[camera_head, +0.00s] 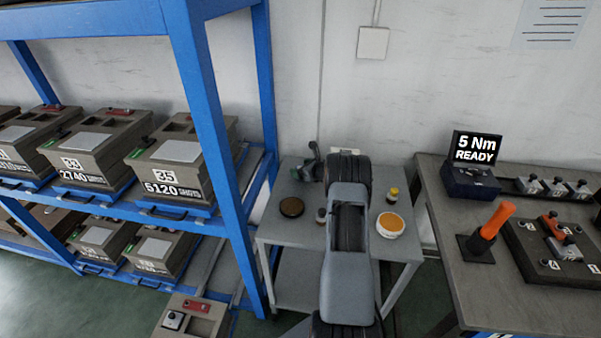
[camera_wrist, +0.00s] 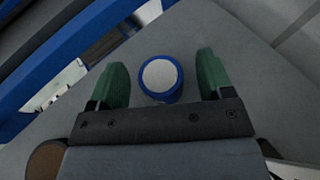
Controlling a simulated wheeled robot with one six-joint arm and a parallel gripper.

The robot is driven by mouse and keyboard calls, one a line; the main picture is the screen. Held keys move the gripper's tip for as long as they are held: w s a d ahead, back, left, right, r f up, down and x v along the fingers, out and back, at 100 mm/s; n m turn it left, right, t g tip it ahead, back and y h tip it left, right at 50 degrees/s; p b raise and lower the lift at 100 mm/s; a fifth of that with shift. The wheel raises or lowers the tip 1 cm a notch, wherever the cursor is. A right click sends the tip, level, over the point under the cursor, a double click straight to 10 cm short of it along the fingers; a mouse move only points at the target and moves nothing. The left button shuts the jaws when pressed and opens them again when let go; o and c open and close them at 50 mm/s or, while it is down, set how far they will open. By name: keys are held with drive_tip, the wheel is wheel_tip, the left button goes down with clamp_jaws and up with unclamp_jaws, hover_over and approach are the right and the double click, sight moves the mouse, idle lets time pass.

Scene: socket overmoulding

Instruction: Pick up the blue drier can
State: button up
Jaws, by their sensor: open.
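The blue drier can (camera_wrist: 160,96) shows in the wrist view as a short blue cylinder with a pale round top, upright on the grey table. My gripper (camera_wrist: 162,64) is open, with one green finger on each side of the can and a gap between each finger and it. In the head view my gripper (camera_head: 307,168) is over the back left of the small grey table (camera_head: 285,238). I cannot make out the can there; my gripper and arm cover that area.
A dark round tin (camera_head: 292,207), a small jar (camera_head: 321,215), a yellow-capped bottle (camera_head: 392,195) and an orange-topped tub (camera_head: 390,225) stand around my arm. A blue rack (camera_head: 197,110) rises close on the left. A workbench (camera_head: 462,275) stands on the right.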

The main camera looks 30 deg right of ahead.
drive_tip(key=shift+w+a+f, duration=0.1)
drive_tip(key=shift+w+f, duration=0.05)
drive_tip(key=shift+w, duration=0.15)
drive_tip(key=c, duration=1)
